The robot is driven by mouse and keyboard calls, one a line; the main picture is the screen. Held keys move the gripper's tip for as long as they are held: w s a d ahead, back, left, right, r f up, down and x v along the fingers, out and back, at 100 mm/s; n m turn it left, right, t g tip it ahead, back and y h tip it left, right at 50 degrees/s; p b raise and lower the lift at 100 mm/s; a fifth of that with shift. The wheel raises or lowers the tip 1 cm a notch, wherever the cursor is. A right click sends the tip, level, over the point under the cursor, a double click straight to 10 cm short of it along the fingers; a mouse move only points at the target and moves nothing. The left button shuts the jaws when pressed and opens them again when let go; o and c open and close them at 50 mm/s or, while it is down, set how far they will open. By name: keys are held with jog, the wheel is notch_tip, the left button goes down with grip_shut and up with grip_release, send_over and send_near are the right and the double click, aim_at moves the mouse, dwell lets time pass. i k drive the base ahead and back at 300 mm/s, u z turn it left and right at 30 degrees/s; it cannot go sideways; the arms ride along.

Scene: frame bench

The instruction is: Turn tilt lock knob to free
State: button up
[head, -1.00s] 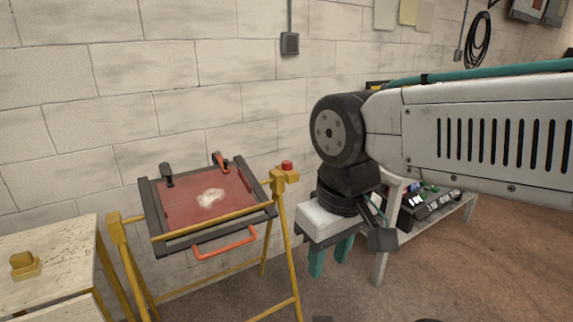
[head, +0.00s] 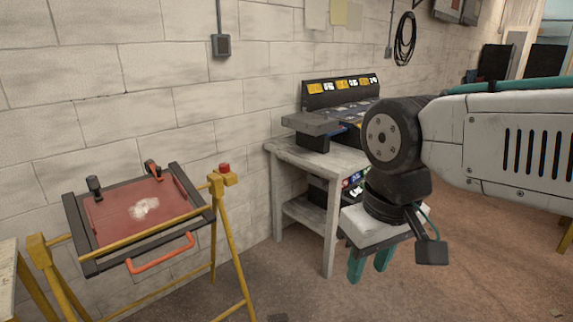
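A yellow stand (head: 233,262) at the left holds a tilted dark frame (head: 84,234) with a red panel (head: 165,198) in it. A red knob (head: 224,168) sits on top of the stand's right post. It is the likely tilt lock knob, but I cannot tell its setting. An orange handle (head: 160,254) is on the frame's front edge. My gripper (head: 370,268) points down to the right of the stand, well apart from the knob. Its two teal fingers are apart with nothing seen between them; the tips are small in view.
A grey workbench (head: 325,190) with a dark rack (head: 340,94) stands against the wall behind my gripper. A pale table edge (head: 8,275) is at the far left. Brown floor (head: 300,295) is open between the stand and my gripper.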

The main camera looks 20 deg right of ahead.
aim_at(224, 167)
jog(key=z, duration=1.35)
jog(key=i, duration=1.65)
jog(key=u, duration=1.1)
jog(key=i, duration=0.6)
jog(key=u, duration=0.85)
jog(key=i, duration=0.6)
